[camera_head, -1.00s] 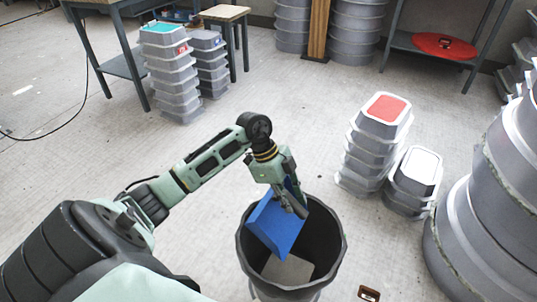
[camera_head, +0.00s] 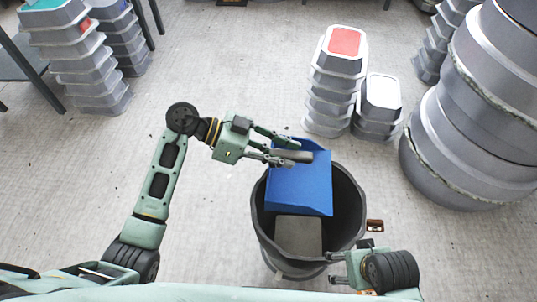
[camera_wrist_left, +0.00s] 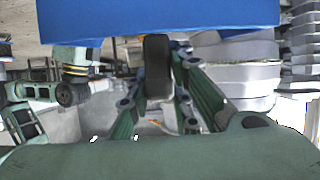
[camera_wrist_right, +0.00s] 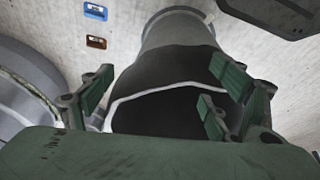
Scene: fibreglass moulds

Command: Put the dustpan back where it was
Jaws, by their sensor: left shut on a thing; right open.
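The blue dustpan (camera_head: 302,192) is over the mouth of the dark bin (camera_head: 348,205), its pan overlapping the opening in the head view. My left gripper (camera_head: 298,152) is shut on its greyish handle; the left wrist view shows the handle (camera_wrist_left: 157,65) between the fingers and the blue pan (camera_wrist_left: 180,12) across the top. From the head view I cannot tell how far the pan is above or inside the rim. My right gripper (camera_head: 338,268) is open and empty beside the bin's lower right; its spread fingers show before the bin (camera_wrist_right: 180,75) in the right wrist view.
A flat grey-brown piece (camera_head: 298,235) lies inside the bin. A small brown object (camera_head: 375,226) lies on the floor to the right. Stacked grey moulds (camera_head: 340,85) stand behind, and large round moulds (camera_head: 455,140) stand at right. Floor left of the bin is clear.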

